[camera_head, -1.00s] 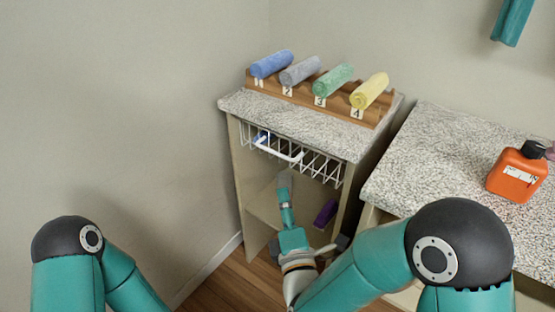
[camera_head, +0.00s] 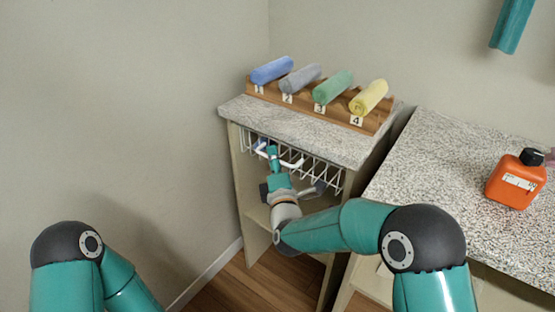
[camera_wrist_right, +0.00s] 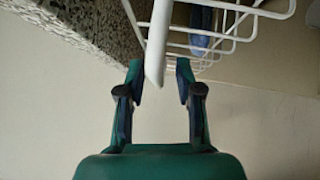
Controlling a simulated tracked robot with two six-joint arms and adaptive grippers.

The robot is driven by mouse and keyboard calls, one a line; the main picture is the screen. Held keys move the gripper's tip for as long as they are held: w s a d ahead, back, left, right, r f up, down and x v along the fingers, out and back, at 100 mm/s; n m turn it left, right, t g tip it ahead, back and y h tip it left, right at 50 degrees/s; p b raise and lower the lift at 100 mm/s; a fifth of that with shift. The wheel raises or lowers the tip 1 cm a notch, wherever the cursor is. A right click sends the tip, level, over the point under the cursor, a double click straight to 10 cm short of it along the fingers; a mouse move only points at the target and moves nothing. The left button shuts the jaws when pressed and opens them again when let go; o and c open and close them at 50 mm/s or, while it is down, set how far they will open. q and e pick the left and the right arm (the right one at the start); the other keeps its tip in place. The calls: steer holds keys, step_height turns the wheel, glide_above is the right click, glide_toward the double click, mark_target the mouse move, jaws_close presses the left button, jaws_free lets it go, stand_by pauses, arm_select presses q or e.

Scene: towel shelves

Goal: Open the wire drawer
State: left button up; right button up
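The white wire drawer (camera_head: 322,172) sits under the speckled top of the narrow cabinet and looks closed. Its white bar handle (camera_head: 292,164) runs across its front. My right gripper (camera_head: 273,152) is at the drawer front, by the left part of the handle. In the right wrist view, the gripper (camera_wrist_right: 159,76) is open, with one finger on each side of the handle (camera_wrist_right: 157,50). Gaps show between the handle and both fingers. The wire basket (camera_wrist_right: 235,15) is beyond it. My left arm shows at lower left; its gripper is out of view.
The cabinet's speckled top (camera_head: 290,125) carries a wooden rack (camera_head: 312,109) with rolled blue, grey, green and yellow towels. A speckled counter (camera_head: 440,180) with an orange bottle (camera_head: 515,180) stands to the right. Wood floor lies in front of the cabinet.

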steer(key=shift+w, duration=0.1)
jaws_close()
